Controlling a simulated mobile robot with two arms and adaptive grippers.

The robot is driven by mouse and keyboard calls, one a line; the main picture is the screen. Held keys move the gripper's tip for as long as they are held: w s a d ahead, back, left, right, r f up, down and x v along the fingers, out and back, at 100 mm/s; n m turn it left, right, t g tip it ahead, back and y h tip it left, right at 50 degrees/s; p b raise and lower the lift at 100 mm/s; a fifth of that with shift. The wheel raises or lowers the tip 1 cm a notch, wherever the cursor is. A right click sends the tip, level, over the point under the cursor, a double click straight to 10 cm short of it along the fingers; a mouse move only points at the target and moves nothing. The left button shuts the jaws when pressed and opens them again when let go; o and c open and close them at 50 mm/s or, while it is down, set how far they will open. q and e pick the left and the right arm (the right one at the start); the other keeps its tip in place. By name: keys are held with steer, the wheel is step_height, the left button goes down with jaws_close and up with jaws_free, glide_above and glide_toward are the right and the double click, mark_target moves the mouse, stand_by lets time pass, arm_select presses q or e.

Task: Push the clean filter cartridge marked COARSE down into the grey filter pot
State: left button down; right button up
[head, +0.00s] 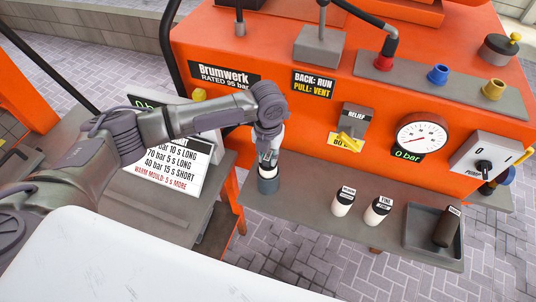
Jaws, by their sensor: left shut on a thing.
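The grey filter pot (268,184) stands at the left part of the grey shelf in front of the orange machine. My left gripper (268,158) points down right over the pot and is shut on a white cartridge (268,172). Only a little of the cartridge shows between the fingers and the pot rim, and no marking on it can be read. It lines up with the pot's mouth; how deep it sits I cannot tell. My right gripper is not in view.
A dark cartridge (447,227) stands in a grey tray (412,241). A relief valve with yellow lever (349,143) and gauge (422,136) are above the shelf.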

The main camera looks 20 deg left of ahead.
arm_select(q)
steer(key=shift+f+b, duration=0.4)
steer(key=shift+f, duration=0.45)
steer(key=c, duration=0.9)
jaws_free()
steer(key=shift+c, duration=0.2)
steer(key=o, duration=0.4)
steer(key=shift+r, duration=0.15)
step_height(320, 180, up, 7)
steer(key=p, duration=0.7)
